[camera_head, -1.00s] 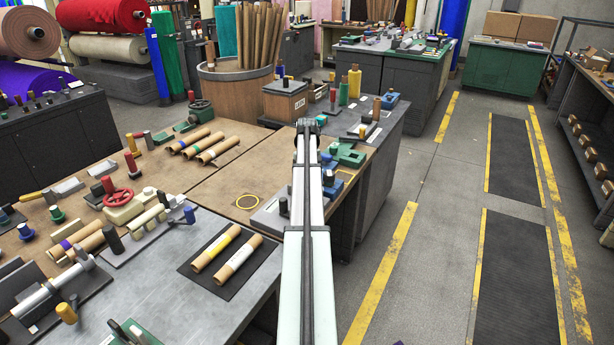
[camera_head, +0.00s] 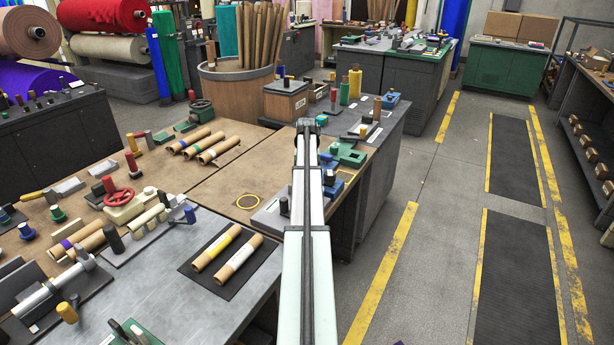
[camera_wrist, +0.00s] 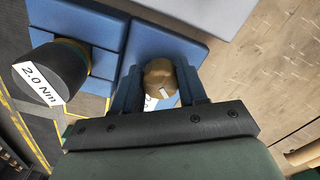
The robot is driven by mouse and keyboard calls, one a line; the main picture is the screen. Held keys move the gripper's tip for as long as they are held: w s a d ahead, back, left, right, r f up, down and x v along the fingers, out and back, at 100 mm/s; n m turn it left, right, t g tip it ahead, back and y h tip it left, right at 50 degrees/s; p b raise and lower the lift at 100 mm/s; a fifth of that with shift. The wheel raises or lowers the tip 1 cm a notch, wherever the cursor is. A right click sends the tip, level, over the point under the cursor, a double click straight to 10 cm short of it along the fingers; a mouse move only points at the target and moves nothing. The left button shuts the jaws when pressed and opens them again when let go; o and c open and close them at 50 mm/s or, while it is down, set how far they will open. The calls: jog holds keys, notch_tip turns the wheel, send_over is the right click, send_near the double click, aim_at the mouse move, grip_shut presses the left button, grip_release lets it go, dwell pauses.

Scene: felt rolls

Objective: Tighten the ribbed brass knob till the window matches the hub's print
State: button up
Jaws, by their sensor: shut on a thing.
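The ribbed brass knob (camera_wrist: 159,76) sits between the two fingers of my gripper (camera_wrist: 159,84) in the wrist view. The fingers are shut on its sides. A small pale mark shows on the knob, and a white patch just below it is mostly hidden, so I cannot read any window value. A dark round hub (camera_wrist: 48,75) stands to the left, with a white label (camera_wrist: 38,83) printed "2.0 Nm". Both stand on blue blocks (camera_wrist: 84,22). In the head view my arm hides the knob and fingertips.
In the head view, a green fixture (camera_head: 348,156) stands right of my arm. Paper tubes (camera_head: 237,257) lie on a dark mat to the left. The floor aisle at right is open.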

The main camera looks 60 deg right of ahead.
jog(key=shift+s+a, duration=0.1)
jog(key=shift+a, duration=0.05)
jog(key=o, duration=1)
notch_tip(320, 180, up, 14)
jog(key=shift+f, duration=0.1)
dwell(0.7)
